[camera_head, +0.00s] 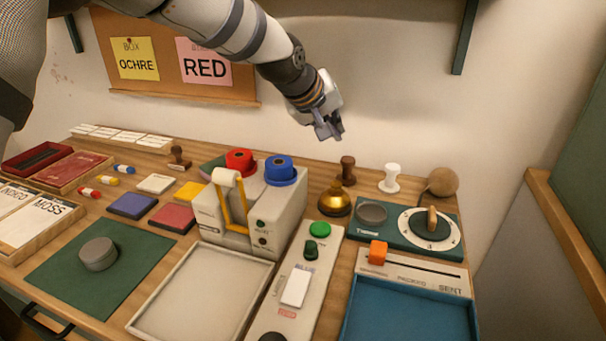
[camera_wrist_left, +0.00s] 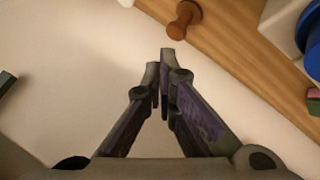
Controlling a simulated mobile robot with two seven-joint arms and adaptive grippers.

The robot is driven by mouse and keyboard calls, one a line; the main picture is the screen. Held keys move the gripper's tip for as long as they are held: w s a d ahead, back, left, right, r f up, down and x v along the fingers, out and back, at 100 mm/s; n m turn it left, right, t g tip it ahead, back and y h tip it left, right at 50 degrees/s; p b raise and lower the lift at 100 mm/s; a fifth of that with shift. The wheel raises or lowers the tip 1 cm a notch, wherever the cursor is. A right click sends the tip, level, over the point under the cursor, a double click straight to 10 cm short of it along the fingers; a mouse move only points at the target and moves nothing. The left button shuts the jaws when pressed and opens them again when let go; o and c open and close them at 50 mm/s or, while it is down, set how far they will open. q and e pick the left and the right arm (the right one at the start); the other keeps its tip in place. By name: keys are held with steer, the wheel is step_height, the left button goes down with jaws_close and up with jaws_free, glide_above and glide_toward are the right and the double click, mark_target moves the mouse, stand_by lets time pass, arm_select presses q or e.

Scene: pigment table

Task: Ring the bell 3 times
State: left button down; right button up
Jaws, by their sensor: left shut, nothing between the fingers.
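The bell (camera_head: 335,201) is a brass dome with an upright knob on top. It stands on the table right of the grey-white machine with the red and blue rolls. My left gripper (camera_head: 334,134) is above and behind the bell, near the wall, clearly apart from it. Its fingers are shut with nothing between them; the shut fingertips (camera_wrist_left: 164,58) also show in the left wrist view. The bell is not clearly identifiable in that view. My right gripper is not in view.
The machine (camera_head: 207,213) stands left of the bell, with a brown stamp (camera_head: 347,170) behind it. A white stamp (camera_head: 391,178) and a green dial panel (camera_head: 392,237) are on the right. A control box (camera_head: 290,318) and blue tray (camera_head: 405,313) lie in front.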

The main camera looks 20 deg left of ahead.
arm_select(q)
steer(key=b, duration=0.2)
glide_above(333, 182)
step_height(333, 182, down, 6)
steer(key=shift+f, duration=1.2)
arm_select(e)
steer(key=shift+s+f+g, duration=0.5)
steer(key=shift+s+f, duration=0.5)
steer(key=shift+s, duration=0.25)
arm_select(q)
steer(key=shift+f, duration=0.15)
steer(key=shift+f, duration=0.3)
steer(key=shift+f, duration=0.6)
stand_by(0.3)
steer(key=shift+r+p, duration=0.45)
steer(key=shift+r, duration=0.6)
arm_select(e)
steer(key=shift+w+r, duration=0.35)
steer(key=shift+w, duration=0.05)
